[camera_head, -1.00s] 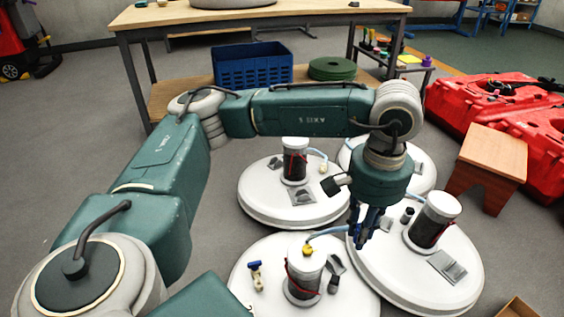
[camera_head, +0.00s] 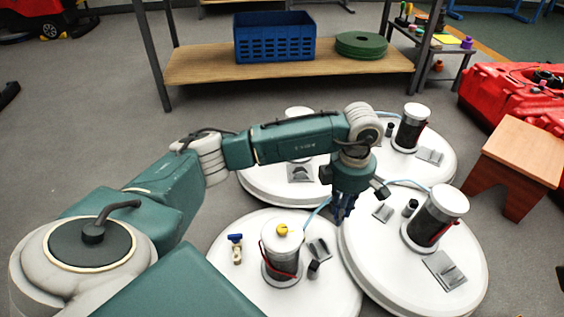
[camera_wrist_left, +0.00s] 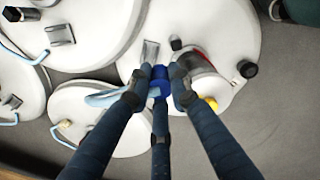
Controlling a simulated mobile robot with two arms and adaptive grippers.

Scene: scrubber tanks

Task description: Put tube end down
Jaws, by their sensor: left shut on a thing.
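My left gripper (camera_head: 342,212) is over the gap between the front-left white tank (camera_head: 230,285) and the right white tank (camera_head: 385,270). In the left wrist view its fingers (camera_wrist_left: 160,80) are closed around a blue tube end (camera_wrist_left: 160,72). A light blue tube (camera_head: 318,213) shows beside the gripper and also in the left wrist view (camera_wrist_left: 104,98). The front-left tank carries a canister (camera_head: 283,262) with a yellow cap (camera_head: 283,230). Whether the tube end touches a tank is unclear. My right gripper is out of view.
Other white tanks with canisters (camera_head: 412,128) stand behind. A shelf (camera_head: 290,68) behind holds a blue crate (camera_head: 273,38) and a green disc (camera_head: 361,45). Grey floor is open at left.

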